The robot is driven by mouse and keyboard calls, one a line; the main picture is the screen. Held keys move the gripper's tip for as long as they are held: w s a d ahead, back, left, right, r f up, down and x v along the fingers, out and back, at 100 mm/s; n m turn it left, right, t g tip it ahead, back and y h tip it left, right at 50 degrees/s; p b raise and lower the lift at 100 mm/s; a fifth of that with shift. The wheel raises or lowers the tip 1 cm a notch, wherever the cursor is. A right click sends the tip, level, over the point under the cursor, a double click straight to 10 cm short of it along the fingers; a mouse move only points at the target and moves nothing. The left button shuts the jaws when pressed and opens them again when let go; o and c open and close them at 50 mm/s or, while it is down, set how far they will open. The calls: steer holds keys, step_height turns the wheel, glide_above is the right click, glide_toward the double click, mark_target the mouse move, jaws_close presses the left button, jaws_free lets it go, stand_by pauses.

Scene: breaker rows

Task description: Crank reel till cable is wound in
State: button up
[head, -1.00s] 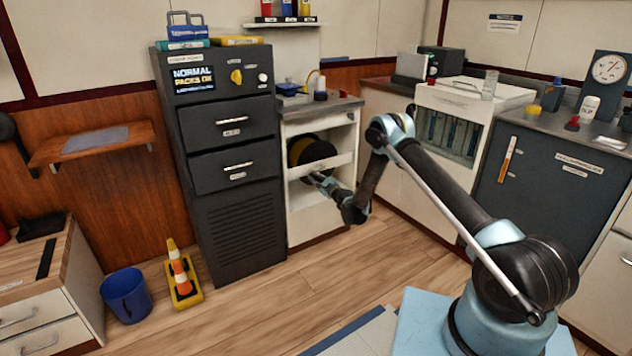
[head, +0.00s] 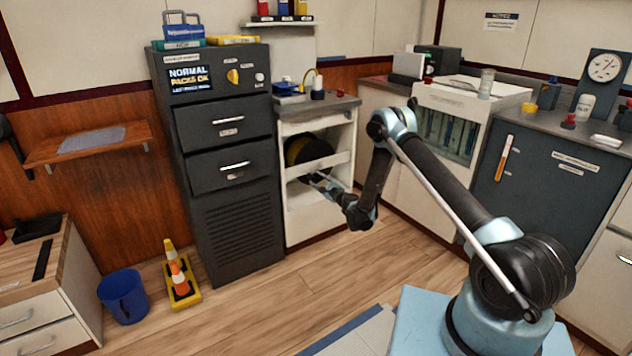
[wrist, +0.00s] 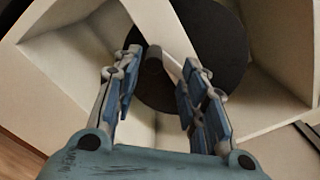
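The reel is a dark disc (wrist: 205,45) in the white cabinet's open bay; in the head view the reel (head: 309,150) shows a yellow band at its left. A short dark crank handle (wrist: 153,62) sticks out from the disc towards the wrist camera. My gripper (wrist: 163,64) is open, with one finger on each side of the handle's line. Gaps show between the handle and both fingers. In the head view my gripper (head: 318,181) is at the bay, below the reel. I cannot make out the cable or how much is wound.
The white cabinet's cross rail (head: 325,166) runs across the bay close to my gripper. A dark drawer cabinet (head: 232,210) stands directly left. A blue bucket (head: 124,297) and a yellow stand with cones (head: 182,290) are on the floor. The floor before the bay is clear.

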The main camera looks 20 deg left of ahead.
steer(key=shift+v, duration=1.1)
